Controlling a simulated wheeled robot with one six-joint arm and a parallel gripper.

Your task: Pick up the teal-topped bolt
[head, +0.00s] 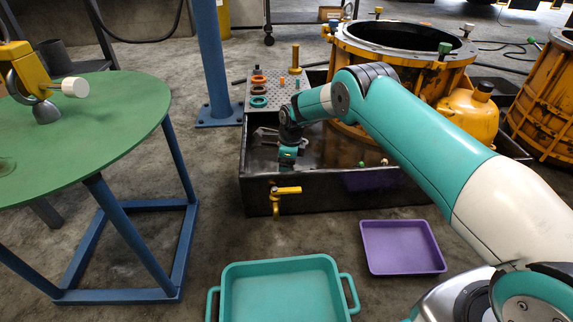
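Bolts with teal-green tops stand around the yellow transmission housing (400,55). One teal-topped bolt (445,49) is at the rim's right front, and another (333,25) is at its left. A small teal-green tip (361,164) shows low at the black tray's front edge, too small to identify. My gripper (288,164) points down over the left part of the black tray (256,190), left of the housing and apart from the rim bolts. Its fingers are too small and dark to tell open from shut.
A perforated plate (284,82) with rings and a brass bolt lies behind my gripper. A teal tray (282,291) and a purple tray (402,246) sit on the floor in front. A green round table (80,140) stands left, beside a blue post (211,60).

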